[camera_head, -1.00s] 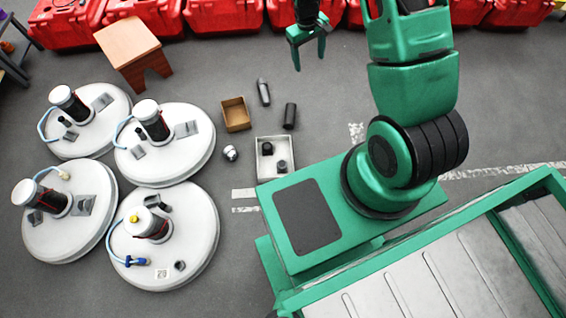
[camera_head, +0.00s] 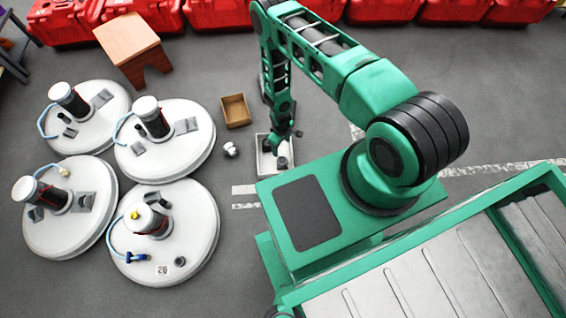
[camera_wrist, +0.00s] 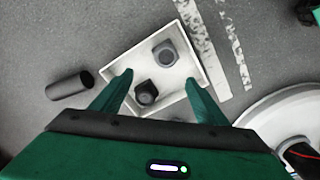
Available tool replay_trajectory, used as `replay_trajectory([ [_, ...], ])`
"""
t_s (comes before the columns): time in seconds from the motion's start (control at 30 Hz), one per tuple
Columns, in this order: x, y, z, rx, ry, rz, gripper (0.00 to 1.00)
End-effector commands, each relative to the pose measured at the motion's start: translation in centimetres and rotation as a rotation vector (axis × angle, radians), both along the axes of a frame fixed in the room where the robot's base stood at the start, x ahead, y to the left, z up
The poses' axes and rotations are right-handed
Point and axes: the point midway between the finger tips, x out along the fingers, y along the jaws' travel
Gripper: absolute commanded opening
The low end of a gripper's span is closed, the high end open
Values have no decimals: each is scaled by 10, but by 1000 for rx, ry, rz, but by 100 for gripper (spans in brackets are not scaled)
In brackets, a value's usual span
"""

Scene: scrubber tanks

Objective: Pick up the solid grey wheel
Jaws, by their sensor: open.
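A shallow white tray (camera_head: 262,170) on the floor holds two small dark round pieces, and it also shows in the wrist view (camera_wrist: 118,122). The greyer piece (camera_wrist: 165,54) lies toward the tray's far side. The blacker piece (camera_wrist: 147,93) lies nearer to me, between my fingers in the picture. I cannot tell for sure which one is the solid grey wheel. My gripper (camera_wrist: 158,78) is open and empty above the tray, pointing down. In the head view, my gripper (camera_head: 283,141) partly hides the tray, and one dark piece (camera_head: 282,162) shows below it.
A dark cylinder (camera_wrist: 70,86) lies beside the tray. A cardboard box (camera_head: 236,112) and a small silvery item (camera_head: 231,149) are near it. Several round white tank lids (camera_head: 165,245) stand at the left. A wooden stool (camera_head: 128,42) and red cases (camera_head: 215,14) are farther back.

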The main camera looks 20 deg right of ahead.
Motion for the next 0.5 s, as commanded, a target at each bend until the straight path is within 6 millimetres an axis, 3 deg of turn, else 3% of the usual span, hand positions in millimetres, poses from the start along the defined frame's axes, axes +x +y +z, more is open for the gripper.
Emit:
replay_trajectory([
  [0.13,-17,6,-22,8,2,15,68],
  [0.5,-19,7,-68,10,1,18,68],
])
